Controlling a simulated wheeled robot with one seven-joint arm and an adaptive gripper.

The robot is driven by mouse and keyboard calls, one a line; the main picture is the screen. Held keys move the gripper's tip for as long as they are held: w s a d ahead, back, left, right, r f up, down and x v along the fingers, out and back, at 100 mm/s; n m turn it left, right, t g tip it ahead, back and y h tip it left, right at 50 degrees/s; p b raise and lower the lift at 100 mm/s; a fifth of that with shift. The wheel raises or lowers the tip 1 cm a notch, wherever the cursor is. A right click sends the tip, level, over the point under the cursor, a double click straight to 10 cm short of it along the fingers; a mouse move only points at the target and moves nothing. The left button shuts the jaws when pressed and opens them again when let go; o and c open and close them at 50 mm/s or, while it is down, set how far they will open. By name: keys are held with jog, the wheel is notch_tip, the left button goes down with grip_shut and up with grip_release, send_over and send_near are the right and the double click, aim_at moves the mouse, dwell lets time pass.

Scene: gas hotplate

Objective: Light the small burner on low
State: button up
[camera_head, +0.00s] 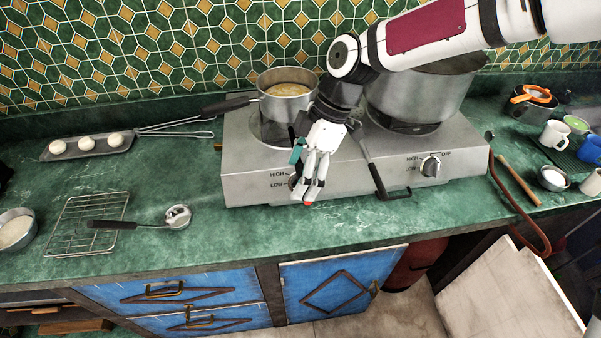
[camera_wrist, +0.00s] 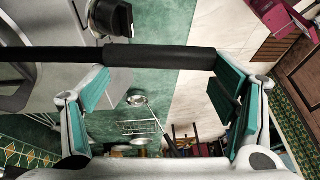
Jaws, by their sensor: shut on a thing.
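The gas hotplate (camera_head: 240,185) stands on the green counter. My gripper (camera_head: 308,192) points down at its front panel, beside the left HIGH and LOW marks. In the wrist view the two teal-padded fingers (camera_wrist: 160,85) stand apart. The right knob (camera_head: 431,166) is in plain view. A small pot (camera_head: 286,110) stands at the left burner and a large pot (camera_head: 420,100) at the right one. No flame is visible.
A wire rack (camera_head: 88,222) and a strainer (camera_head: 178,217) lie left. Cups (camera_head: 554,135) crowd the right. The counter before the hotplate is mostly clear.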

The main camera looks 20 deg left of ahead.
jog(key=shift+w+a, duration=0.15)
jog(key=shift+w, duration=0.1)
jog(key=shift+s, duration=0.1)
jog(key=shift+s+d+p, duration=0.35)
jog(key=shift+s+d, duration=0.05)
jog(key=shift+s, duration=0.1)
jog(key=s+d+r+p, duration=0.1)
jog(key=s+d+p, duration=0.3)
jog(key=s, duration=0.3)
jog(key=s+d+r+p, duration=0.1)
jog(key=s+d+p, duration=0.4)
jog(key=s+p, duration=0.1)
jog(key=shift+s+r+p, duration=0.15)
jog(key=shift+s+p, duration=0.2)
jog(key=shift+s, duration=0.4)
jog(key=shift+w, duration=0.1)
